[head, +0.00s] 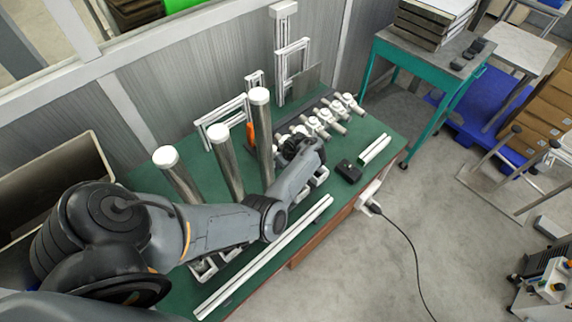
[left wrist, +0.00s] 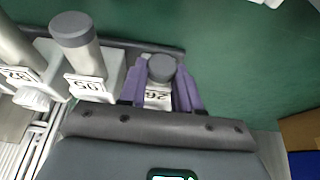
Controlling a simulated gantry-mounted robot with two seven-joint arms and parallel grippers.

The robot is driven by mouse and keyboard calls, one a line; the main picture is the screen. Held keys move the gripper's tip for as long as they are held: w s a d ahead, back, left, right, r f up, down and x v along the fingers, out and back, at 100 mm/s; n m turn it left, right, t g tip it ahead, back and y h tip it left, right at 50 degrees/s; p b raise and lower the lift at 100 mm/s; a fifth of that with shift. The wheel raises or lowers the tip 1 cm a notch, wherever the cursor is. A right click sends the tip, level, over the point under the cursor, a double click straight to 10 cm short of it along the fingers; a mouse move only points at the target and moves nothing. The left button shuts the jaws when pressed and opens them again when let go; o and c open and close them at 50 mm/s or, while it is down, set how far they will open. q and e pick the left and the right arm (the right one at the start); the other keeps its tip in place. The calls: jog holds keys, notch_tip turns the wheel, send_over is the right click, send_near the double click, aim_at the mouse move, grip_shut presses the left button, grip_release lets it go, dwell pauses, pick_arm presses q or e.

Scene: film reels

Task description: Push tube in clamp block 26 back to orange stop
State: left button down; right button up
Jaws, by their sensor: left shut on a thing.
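In the left wrist view my left gripper (left wrist: 161,90) has its two purple fingers on either side of a short tube with a grey round end (left wrist: 161,68). The white clamp block 26 (left wrist: 157,97) shows between the fingers, its label upside down. The fingers are closed in on the tube; the exact contact is partly hidden. In the head view my left arm reaches over the green table to the near end of the row of white clamp blocks (head: 322,122), and its fingers are hidden there. I cannot make out the orange stop at this block. My right gripper is in neither view.
A neighbouring clamp block with a grey-ended tube (left wrist: 72,28) stands close left of the fingers. Tall metal posts with white tops (head: 259,97) rise beside my arm. A black box (head: 349,171) and a long white rail (head: 265,258) lie on the green table (head: 385,140).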

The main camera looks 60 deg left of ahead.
pick_arm(q)
jog(key=c, duration=0.8)
grip_release()
jog(key=shift+r, duration=0.1)
jog(key=shift+p+v, duration=1.65)
jog(key=shift+v, duration=3.7)
jog(key=shift+d, duration=0.15)
